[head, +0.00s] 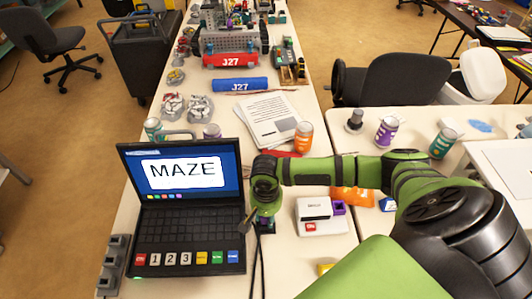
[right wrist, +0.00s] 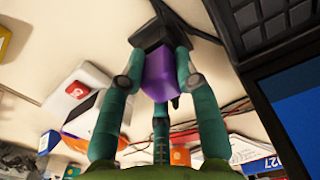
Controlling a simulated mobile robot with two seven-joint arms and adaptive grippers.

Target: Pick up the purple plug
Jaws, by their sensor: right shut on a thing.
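The purple plug (right wrist: 158,75) sits between the green fingers of my right gripper (right wrist: 160,65) in the right wrist view. The fingers press on it from the sides, and a dark part shows at its far end. In the head view my right gripper (head: 264,215) points down just right of the laptop's keyboard, and the arm hides most of the plug. Whether the plug touches the table is hard to tell. My left gripper is not in view.
An open laptop (head: 190,220) showing MAZE stands close to the left of the gripper. Dark cables (head: 257,262) run toward the front edge. An orange can (head: 303,137) stands behind.

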